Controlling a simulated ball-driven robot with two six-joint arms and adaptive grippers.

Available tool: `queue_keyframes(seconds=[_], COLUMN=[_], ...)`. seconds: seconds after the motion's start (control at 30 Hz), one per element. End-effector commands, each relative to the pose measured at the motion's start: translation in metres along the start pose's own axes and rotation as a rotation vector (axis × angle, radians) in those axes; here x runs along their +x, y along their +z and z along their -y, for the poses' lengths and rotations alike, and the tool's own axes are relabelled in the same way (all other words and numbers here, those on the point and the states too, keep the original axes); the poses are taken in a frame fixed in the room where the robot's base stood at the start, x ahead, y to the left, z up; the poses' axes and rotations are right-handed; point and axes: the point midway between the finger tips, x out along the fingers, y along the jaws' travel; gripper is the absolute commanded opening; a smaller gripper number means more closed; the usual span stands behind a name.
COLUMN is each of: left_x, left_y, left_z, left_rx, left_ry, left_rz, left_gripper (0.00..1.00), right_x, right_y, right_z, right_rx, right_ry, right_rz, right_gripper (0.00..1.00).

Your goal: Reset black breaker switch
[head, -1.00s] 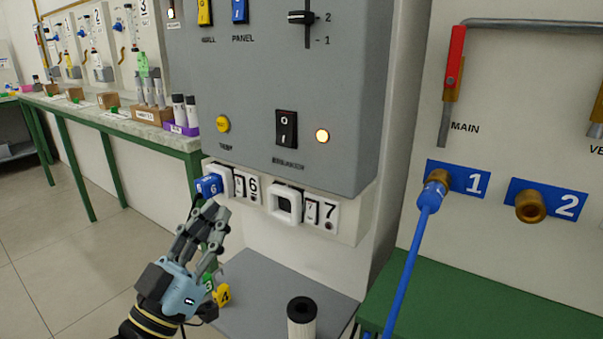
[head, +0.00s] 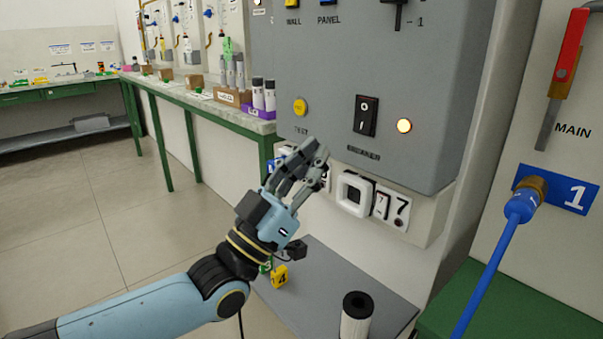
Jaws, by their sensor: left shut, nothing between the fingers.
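The black breaker switch (head: 365,115) is a rocker marked O and I on the front of the grey panel box (head: 440,90), right of centre in the head view. My right gripper is not in view.
A white-framed socket (head: 354,194) numbered 7 is under the box. A grey board (head: 330,285) below holds a black-topped cylinder (head: 356,315) and a yellow tag (head: 280,276). A blue hose (head: 490,270) hangs at the right. A green-legged bench (head: 200,108) stands at the left.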

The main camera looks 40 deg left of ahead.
Motion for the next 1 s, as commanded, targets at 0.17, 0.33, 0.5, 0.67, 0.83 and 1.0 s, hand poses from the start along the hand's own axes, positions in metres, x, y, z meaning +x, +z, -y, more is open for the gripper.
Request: queue_keyframes(seconds=[0.17,0.33,0.5,0.67,0.83,1.0], left_x=[0.040,0.059,0.069,0.071,0.071,0.071], left_y=[-0.002,0.017,0.027,0.029,0.029,0.032], left_z=[0.000,0.000,0.000,0.000,0.000,0.000], left_rx=[0.000,0.000,0.000,0.000,0.000,0.000], left_ry=[0.000,-0.001,0.000,0.000,0.000,0.000], left_rz=[-0.004,-0.001,0.001,0.001,0.001,-0.011], left_gripper=[0.00,0.00,0.00,0.00,0.00,0.00], right_x=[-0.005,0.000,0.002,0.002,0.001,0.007], right_y=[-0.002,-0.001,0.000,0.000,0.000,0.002], right_z=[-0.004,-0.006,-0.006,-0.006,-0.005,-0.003], right_rx=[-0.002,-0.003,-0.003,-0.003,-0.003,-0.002], right_ry=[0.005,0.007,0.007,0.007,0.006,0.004], right_rz=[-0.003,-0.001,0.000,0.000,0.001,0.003], right_gripper=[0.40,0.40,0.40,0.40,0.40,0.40])
